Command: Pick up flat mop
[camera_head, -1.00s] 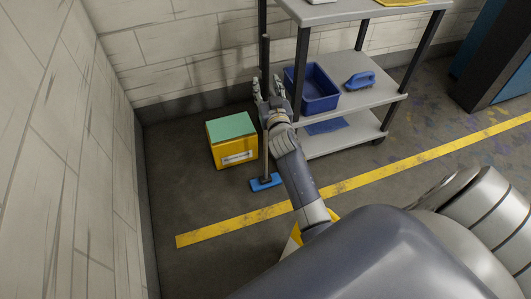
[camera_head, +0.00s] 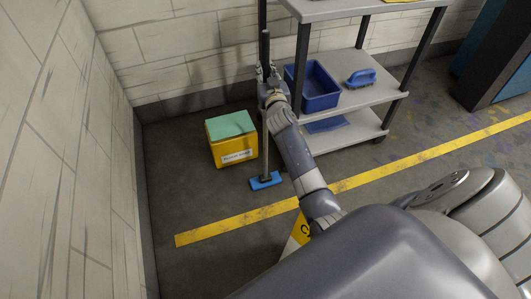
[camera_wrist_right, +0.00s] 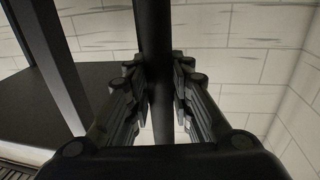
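The flat mop stands upright on the floor, with a blue head (camera_head: 265,181) and a dark handle (camera_head: 264,48). The handle rises past the left side of the shelf cart. My right gripper (camera_head: 267,74) is high on the handle, with one finger on each side of it. In the right wrist view, the dark handle (camera_wrist_right: 153,30) runs between the fingers (camera_wrist_right: 162,85), which look closed in against it. The mop head is still on or very near the floor. My left gripper is not in view.
A yellow box with a green top (camera_head: 232,137) stands just left of the mop. The grey shelf cart (camera_head: 350,104) at right holds a blue bin (camera_head: 318,94) and a blue brush-like tool (camera_head: 361,77). A brick wall is behind. Open floor lies in front, crossed by a yellow line (camera_head: 235,224).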

